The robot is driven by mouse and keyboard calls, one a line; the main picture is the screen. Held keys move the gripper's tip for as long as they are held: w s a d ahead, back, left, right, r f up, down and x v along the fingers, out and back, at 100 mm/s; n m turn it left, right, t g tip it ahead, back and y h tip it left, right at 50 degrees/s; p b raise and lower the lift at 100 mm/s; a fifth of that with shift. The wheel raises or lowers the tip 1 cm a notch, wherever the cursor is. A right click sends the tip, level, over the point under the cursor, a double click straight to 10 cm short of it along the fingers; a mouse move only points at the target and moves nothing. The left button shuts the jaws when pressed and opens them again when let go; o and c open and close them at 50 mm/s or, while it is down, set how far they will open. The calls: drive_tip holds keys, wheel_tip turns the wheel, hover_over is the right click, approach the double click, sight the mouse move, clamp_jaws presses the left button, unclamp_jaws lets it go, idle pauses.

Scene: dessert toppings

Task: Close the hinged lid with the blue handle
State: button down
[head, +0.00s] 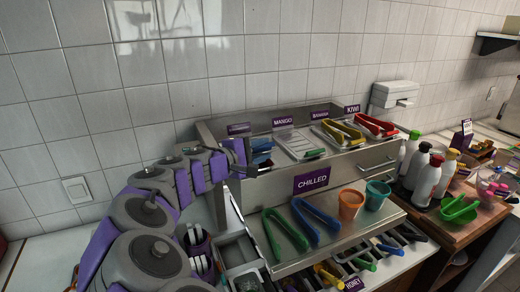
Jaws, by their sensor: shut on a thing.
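My gripper (258,168) is at the left end of the top row of the steel topping unit (235,125). It is shut at a blue piece (262,146), which looks like the blue handle. My wrist hides part of this piece. The lid it belongs to is mostly hidden, so I cannot tell its angle. The neighbouring compartment, marked MANGO, has a pale lid (297,143) with a green handle (315,153).
Green tongs (287,236), blue tongs (316,222), an orange cup (350,204) and a teal cup (377,194) are on the lower shelf. Bottles (428,181) stand at right. The tiled wall is close behind.

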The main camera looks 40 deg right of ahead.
drive_tip(key=c, duration=0.8)
unclamp_jaws()
drive_tip(key=shift+a, duration=0.1)
drive_tip(key=shift+s+a+r+p, duration=0.35)
drive_tip(key=shift+a+p, duration=0.1)
drive_tip(key=shift+a, duration=2.4)
drive_tip(key=shift+s+a+r+p, duration=0.35)
drive_tip(key=shift+a+p, duration=0.15)
drive_tip(key=shift+a, duration=2.4)
drive_tip(key=shift+s+a+r+p, duration=0.25)
drive_tip(key=shift+a+r+p, duration=0.15)
drive_tip(key=shift+a, duration=2.45)
drive_tip(key=shift+c, duration=0.4)
